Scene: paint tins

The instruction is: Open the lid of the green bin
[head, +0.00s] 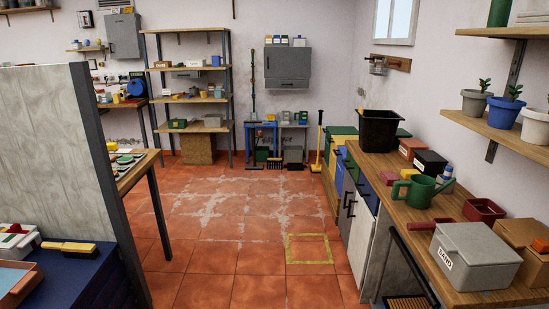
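Neither of my grippers is in the head view. A green-topped unit (343,130), which looks like the green bin, stands at the far end of the row along the right wall. Its flat top looks closed. It is small and partly hidden behind nearer things, so its front and any handle cannot be made out.
A wooden counter (385,170) runs along the right, with a black open bin (379,130), a green watering can (420,191) and a grey lidded box (473,256). A partition (45,150) stands at the left. The tiled floor (220,225) between is clear.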

